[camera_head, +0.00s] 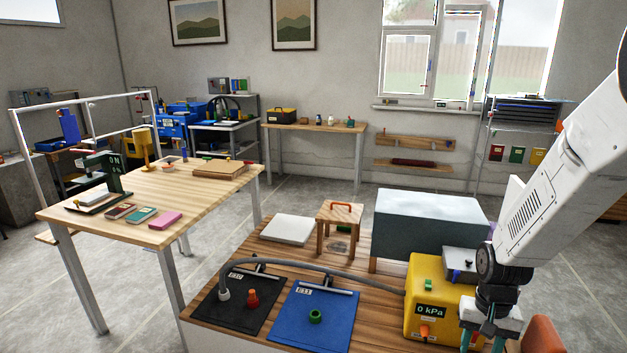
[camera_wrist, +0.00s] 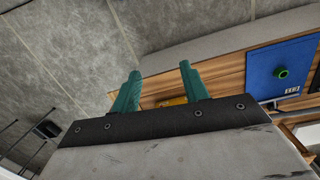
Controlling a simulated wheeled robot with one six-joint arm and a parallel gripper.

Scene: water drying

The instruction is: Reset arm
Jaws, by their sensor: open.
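My gripper (camera_head: 486,338) hangs at the lower right of the head view, at the front right of the wooden bench (camera_head: 258,316), beside the yellow pump box (camera_head: 420,275) with its "0 kPa" display. In the wrist view my gripper (camera_wrist: 158,88) shows two teal fingers set apart, with nothing held between them. Beyond the fingers lie the edge of the wooden bench (camera_wrist: 222,82) and a small piece of yellow. The fingertips are partly cut off by the bottom edge of the head view.
A blue mat (camera_head: 325,327) with a green ring (camera_head: 316,316) and a black mat (camera_head: 225,325) with a red piece (camera_head: 252,298) lie on the bench. A grey hose (camera_head: 330,275) arches over them. A grey-blue box (camera_head: 430,222) stands behind the pump. Open floor lies behind the bench.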

